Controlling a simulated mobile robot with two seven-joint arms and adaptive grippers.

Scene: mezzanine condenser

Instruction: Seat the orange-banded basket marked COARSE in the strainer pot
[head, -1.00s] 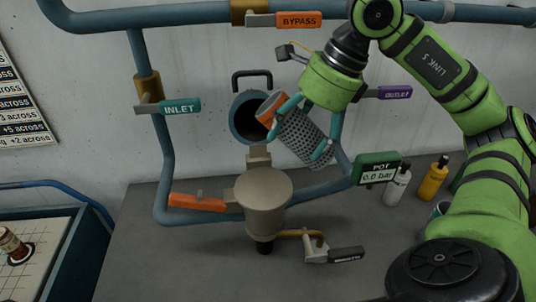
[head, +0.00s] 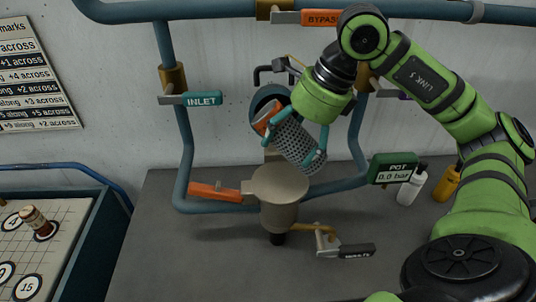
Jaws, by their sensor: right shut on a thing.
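My right gripper (head: 294,137), with teal fingers, is shut on a grey perforated basket (head: 300,144). The basket is tilted, with an orange band (head: 266,117) at its upper left end. I cannot read a marking on it. The tan strainer pot (head: 279,207) stands below and slightly left of the basket. The basket is held above and appears apart from the pot. The pot's top shows as a plain tan disc, and I cannot make out an opening. A blue round part with a dark inside (head: 260,98) is behind the basket, partly hidden. My left gripper is out of view.
Blue pipes run around the pot, with an INLET handle (head: 204,98), an orange handle (head: 215,192) and a black-handled drain lever (head: 356,250). A green POT gauge (head: 393,168) reads 0.0 bar. White (head: 411,187) and yellow (head: 447,184) bottles stand right. The grey bench front left is clear.

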